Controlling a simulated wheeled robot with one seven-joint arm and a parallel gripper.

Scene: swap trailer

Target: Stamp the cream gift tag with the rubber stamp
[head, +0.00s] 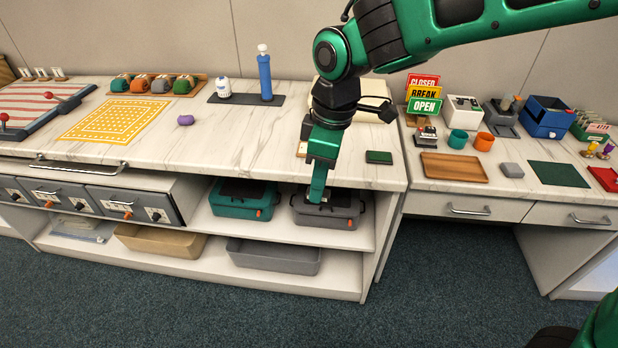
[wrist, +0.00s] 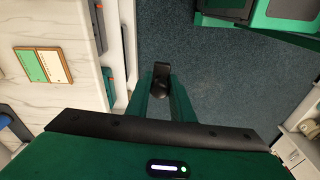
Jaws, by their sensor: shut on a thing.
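My gripper (head: 318,194) points down in front of the counter's front edge, above the grey bin on the shelf. In the wrist view my gripper (wrist: 161,92) is shut on a small black thing with a rounded end, which looks like the rubber stamp (wrist: 162,76). Its stamping face cannot be made out. A wood-edged holder on the counter, left in the wrist view, has a green panel (wrist: 31,66) beside a cream panel, which looks like the cream gift tag (wrist: 54,66). My gripper is apart from it. In the head view my arm mostly hides this holder.
A dark green pad (head: 379,157) lies on the counter right of my gripper. The counter (head: 240,150) is largely clear to the left, with a purple thing (head: 186,120) on it. Below are a teal bin (head: 243,205) and a grey bin (head: 340,217). Another desk stands right.

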